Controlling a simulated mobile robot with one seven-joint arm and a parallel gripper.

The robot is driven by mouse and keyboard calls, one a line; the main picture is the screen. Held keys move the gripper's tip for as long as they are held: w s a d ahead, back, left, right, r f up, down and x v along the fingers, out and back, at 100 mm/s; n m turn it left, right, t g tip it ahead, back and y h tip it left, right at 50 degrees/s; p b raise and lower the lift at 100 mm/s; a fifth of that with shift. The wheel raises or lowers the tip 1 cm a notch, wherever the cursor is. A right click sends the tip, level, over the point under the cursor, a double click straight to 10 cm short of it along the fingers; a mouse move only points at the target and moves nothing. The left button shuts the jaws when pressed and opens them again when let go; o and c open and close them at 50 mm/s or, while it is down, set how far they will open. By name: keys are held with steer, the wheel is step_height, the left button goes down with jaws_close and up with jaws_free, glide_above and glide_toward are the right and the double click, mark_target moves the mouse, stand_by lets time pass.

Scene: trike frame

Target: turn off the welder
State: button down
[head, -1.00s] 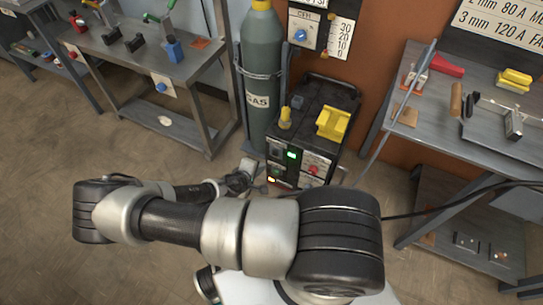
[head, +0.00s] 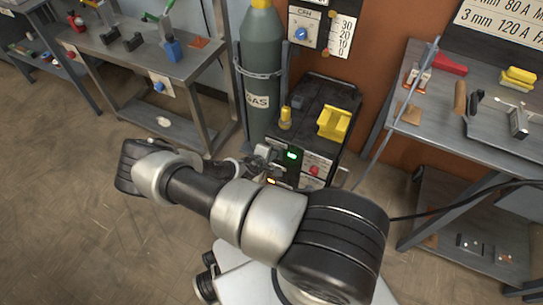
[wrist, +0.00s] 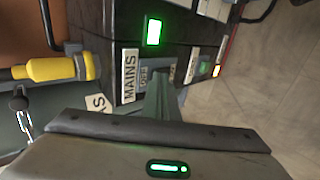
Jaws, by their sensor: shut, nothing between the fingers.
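The welder (head: 312,98) is a dark box with lit front controls, standing between the gas bottle and the right bench. Its green light (head: 292,155) and orange light (head: 271,181) are lit, and the green light also shows in the wrist view (wrist: 153,32). In the wrist view a MAINS label (wrist: 130,75) sits on the panel. My gripper (wrist: 163,85) is shut and empty, its fingertips at the panel just beside that label. The fingers hide part of the mains switch area; I cannot tell whether they touch it. In the head view my gripper (head: 264,158) is at the panel's left side.
A green gas bottle (head: 261,60) stands chained left of the welder. A yellow block (head: 334,122) and a yellow-capped fitting (head: 285,117) are on the welder's top. Metal benches stand left (head: 130,55) and right (head: 440,135). A cable (head: 450,200) runs off right.

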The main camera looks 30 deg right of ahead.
steer(key=g+y+p, duration=0.1)
steer(key=p, duration=0.1)
steer(key=shift+d+p, duration=0.3)
steer(key=shift+p, duration=0.1)
steer(key=shift+r+p, duration=0.45)
steer(key=shift+r, duration=0.3)
